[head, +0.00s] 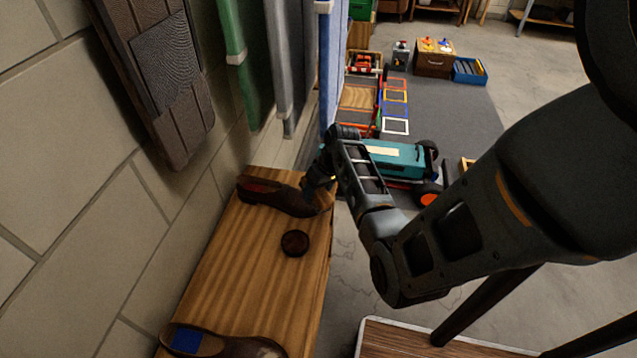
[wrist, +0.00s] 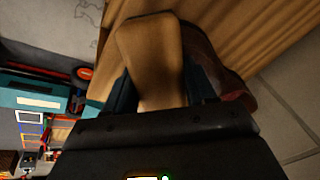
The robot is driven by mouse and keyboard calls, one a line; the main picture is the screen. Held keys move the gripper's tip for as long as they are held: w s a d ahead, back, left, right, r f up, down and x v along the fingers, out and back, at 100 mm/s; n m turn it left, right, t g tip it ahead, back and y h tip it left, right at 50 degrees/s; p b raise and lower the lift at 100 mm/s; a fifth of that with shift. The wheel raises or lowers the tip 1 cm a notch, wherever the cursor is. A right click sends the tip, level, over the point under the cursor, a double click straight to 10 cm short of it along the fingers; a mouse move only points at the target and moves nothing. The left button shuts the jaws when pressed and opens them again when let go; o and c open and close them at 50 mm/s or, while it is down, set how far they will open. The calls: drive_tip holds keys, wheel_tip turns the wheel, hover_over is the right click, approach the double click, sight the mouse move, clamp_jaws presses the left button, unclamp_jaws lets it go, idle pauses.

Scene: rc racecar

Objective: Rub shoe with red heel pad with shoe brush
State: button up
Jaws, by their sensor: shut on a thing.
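The brown shoe with the red heel pad (head: 268,193) lies on the wooden bench (head: 240,260), at its far end; part of it shows behind my gripper in the wrist view (wrist: 232,82). My gripper (head: 318,187) is at the right, toe end of this shoe. It is shut on the shoe brush, whose tan wooden body (wrist: 152,55) fills the middle of the wrist view. The bristles are hidden. I cannot tell whether the brush touches the shoe. A second brown shoe with a blue heel pad (head: 187,340) lies at the near end of the bench.
A round dark tin (head: 295,243) stands on the bench between the shoes. A stone-block wall (head: 70,230) runs along the left. A teal toy car (head: 395,158) is on the floor right of the bench. A wood-topped table (head: 420,343) is at the bottom right.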

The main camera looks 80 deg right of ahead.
sight(317, 203)
drive_tip(key=shift+a+f+p, duration=0.1)
drive_tip(key=shift+a+p, duration=1.1)
drive_tip(key=shift+a, duration=0.95)
drive_tip(key=p+v, duration=0.2)
drive_tip(key=v, duration=0.1)
drive_tip(key=shift+v, duration=1.5)
drive_tip(key=shift+v, duration=1.5)
